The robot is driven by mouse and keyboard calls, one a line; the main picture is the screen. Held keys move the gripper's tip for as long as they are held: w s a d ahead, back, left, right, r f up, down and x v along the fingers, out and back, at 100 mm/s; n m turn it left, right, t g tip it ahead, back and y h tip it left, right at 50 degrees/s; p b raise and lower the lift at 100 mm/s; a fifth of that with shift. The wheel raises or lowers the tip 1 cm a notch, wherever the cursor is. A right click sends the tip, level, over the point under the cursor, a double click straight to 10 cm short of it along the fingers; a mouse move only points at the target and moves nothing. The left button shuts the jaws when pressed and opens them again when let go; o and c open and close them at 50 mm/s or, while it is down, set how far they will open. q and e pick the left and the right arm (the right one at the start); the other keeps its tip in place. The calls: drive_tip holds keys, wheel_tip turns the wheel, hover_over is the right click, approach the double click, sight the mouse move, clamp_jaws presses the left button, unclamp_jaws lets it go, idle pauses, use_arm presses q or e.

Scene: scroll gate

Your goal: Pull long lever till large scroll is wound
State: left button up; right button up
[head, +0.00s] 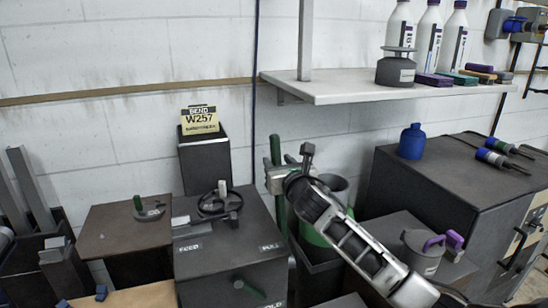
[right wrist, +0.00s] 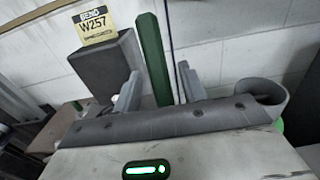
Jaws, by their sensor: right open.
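A long green lever (head: 275,150) stands nearly upright at the right side of a dark box (head: 232,250) marked FEED and PULL. My right gripper (head: 283,172) is at the lever's upper part in the head view. In the right wrist view the green lever (right wrist: 151,55) rises between the two spread grey fingers of my right gripper (right wrist: 160,88). The jaws are open, and I cannot tell whether a finger touches the lever. A black round fitting (head: 212,203) sits on top of the box. I cannot make out a large scroll. My left gripper is not in view.
A dark block with a yellow W257 sign (head: 199,119) stands behind the box. A shelf (head: 340,88) with white bottles is at upper right. A dark cabinet (head: 440,190) stands right. A bin (head: 335,185) and a grey can (head: 422,255) crowd the space near my right arm.

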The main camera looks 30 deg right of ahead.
drive_tip(key=shift+x, duration=1.8)
drive_tip(key=shift+a, duration=0.1)
clamp_jaws()
drive_tip(key=shift+a, duration=0.1)
